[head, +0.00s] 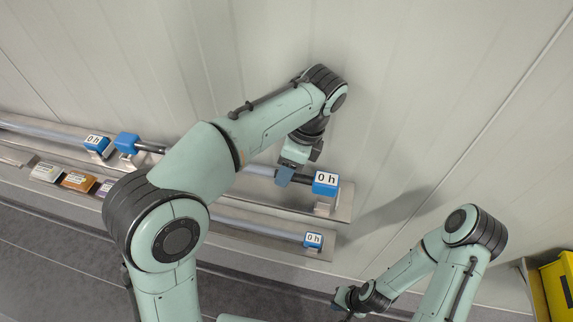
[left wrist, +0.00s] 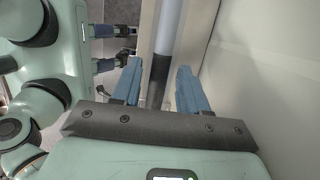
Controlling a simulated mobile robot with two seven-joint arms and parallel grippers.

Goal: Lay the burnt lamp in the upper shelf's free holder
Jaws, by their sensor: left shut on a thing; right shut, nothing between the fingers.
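The burnt lamp (head: 262,170) is a pale tube with blackened ends. In the head view it lies along the upper shelf (head: 338,208), between a blue holder (head: 127,142) on the left and a blue holder marked "0 h" (head: 325,182) on the right. My left gripper (head: 284,178) is shut on it near its right end. In the left wrist view the blue fingers (left wrist: 157,92) straddle the tube at its dark end (left wrist: 158,78). I cannot tell whether the lamp's ends are seated. My right gripper (head: 343,302) is shut and empty, low in the head view.
Another tube (head: 45,130) ends at a blue "0 h" holder (head: 96,143) farther left. The lower shelf carries a tube with a "0 h" holder (head: 313,240). Small boxes, one orange (head: 77,181), stand at the left. A yellow container (head: 558,285) is at the right. The panelled wall stands close behind.

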